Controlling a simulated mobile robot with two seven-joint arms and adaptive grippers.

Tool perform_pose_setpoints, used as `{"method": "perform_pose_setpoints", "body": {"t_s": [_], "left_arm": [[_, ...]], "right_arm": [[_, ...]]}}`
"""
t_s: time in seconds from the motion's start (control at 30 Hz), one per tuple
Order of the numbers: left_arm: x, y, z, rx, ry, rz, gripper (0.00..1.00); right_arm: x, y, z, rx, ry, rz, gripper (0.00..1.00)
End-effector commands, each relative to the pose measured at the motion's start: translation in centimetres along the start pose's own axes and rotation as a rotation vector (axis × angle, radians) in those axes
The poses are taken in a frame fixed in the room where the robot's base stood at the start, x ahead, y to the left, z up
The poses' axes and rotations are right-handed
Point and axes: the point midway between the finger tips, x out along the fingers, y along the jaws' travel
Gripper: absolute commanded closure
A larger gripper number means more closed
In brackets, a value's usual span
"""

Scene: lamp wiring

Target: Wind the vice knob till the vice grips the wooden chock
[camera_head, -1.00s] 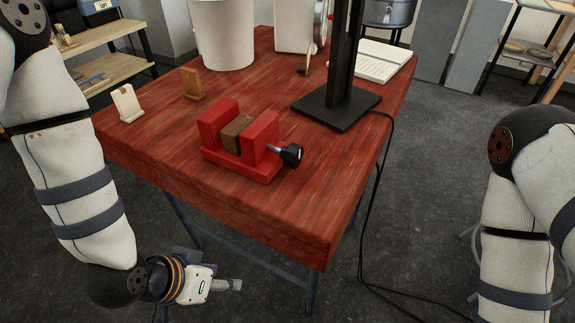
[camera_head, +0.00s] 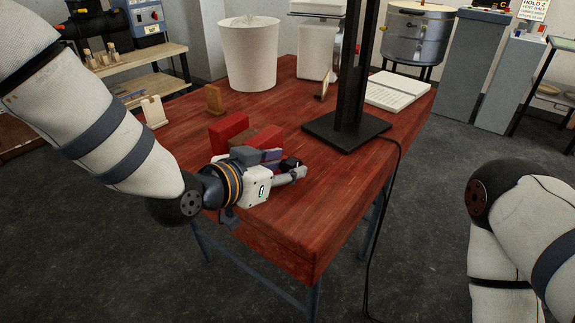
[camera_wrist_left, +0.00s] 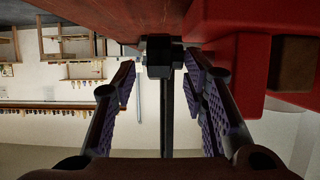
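The red vice (camera_head: 229,128) sits on the table, partly hidden behind my left gripper. The wooden chock (camera_head: 264,138) stands between its jaws; only its top shows. The black knob (camera_head: 290,164) is at the vice's right end. My left gripper (camera_head: 287,172) is at the knob. In the left wrist view the knob (camera_wrist_left: 160,55) lies between the two open, purple-padded fingers (camera_wrist_left: 160,75), with gaps on both sides. The vice (camera_wrist_left: 235,60) and chock (camera_wrist_left: 293,65) show at right there. Whether the chock is gripped cannot be told. My right gripper is out of view.
A black post on a square base (camera_head: 346,132) stands just behind the knob, its cable (camera_head: 387,190) hanging over the table's right edge. A white bin (camera_head: 252,60), a keyboard-like white pad (camera_head: 398,92) and small wooden stands (camera_head: 215,99) are farther back. The table's (camera_head: 310,215) front right is clear.

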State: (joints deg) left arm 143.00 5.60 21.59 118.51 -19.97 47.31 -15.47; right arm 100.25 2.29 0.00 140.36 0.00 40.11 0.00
Motion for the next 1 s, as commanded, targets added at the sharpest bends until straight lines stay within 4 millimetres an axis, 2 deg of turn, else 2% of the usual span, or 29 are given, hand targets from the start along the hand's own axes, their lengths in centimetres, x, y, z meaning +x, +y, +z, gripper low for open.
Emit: {"method": "perform_pose_setpoints", "body": {"t_s": [0.13,0.4,0.57,0.6,0.83,1.0], "left_arm": [[1.5,0.0,0.1,0.0,-0.001,-0.001,0.6],[1.6,0.0,-0.1,0.001,0.001,-0.002,0.6],[1.6,0.0,-0.1,0.001,0.001,0.0,0.97],[1.6,0.1,-0.1,0.001,0.0,0.001,1.0],[1.6,0.2,-0.2,0.003,-0.014,0.004,1.0],[1.5,0.4,-0.7,0.008,-0.078,0.006,1.0]], "right_arm": [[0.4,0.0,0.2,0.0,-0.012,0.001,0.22],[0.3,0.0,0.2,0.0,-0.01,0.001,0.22],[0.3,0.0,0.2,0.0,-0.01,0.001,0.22],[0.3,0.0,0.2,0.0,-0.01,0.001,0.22],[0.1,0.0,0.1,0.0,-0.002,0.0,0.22],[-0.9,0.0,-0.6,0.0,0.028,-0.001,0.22]]}}
